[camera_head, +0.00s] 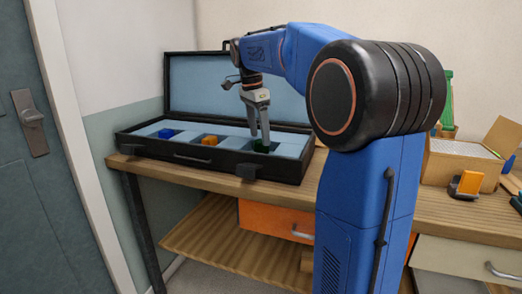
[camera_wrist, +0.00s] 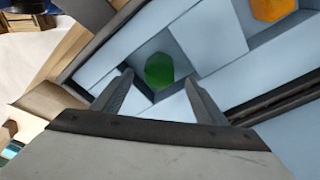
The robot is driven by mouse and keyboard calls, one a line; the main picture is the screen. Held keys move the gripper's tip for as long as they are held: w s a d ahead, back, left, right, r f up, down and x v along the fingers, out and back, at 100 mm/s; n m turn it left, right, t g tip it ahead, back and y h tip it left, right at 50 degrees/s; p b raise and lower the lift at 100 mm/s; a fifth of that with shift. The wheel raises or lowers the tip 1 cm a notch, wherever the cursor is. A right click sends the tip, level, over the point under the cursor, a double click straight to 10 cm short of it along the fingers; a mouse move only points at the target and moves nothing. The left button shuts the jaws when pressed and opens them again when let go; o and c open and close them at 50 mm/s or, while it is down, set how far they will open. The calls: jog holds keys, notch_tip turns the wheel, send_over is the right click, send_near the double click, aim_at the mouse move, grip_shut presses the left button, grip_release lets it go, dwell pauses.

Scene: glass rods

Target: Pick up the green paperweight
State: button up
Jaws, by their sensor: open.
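The green paperweight (camera_wrist: 159,70) sits in a recess of the pale blue foam inside the open black case (camera_head: 190,150). In the wrist view it is a dark green, faceted lump ahead of my fingertips, a little above the middle of the gap between them. In the head view the green paperweight (camera_head: 261,146) shows only in part, beside my fingers. My gripper (camera_head: 258,140) points down over the right part of the case. In the wrist view my gripper (camera_wrist: 158,88) is open, with nothing between its fingers.
An orange paperweight (camera_head: 210,141) and a blue one (camera_head: 167,133) sit in other recesses to the left. The case's raised lid (camera_head: 205,85) stands behind. A cardboard box (camera_head: 460,160) and a green bottle (camera_head: 446,100) are at the right of the wooden table (camera_head: 200,178).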

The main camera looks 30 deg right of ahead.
aim_at(261, 141)
jog(key=shift+s+d+f, duration=0.1)
jog(key=shift+d+f, duration=0.05)
jog(key=shift+f, duration=0.9)
jog(key=shift+d+f, duration=0.15)
jog(key=shift+f, duration=0.85)
jog(key=c, duration=1.4)
jog(key=shift+o, duration=0.2)
jog(key=shift+r, duration=0.15)
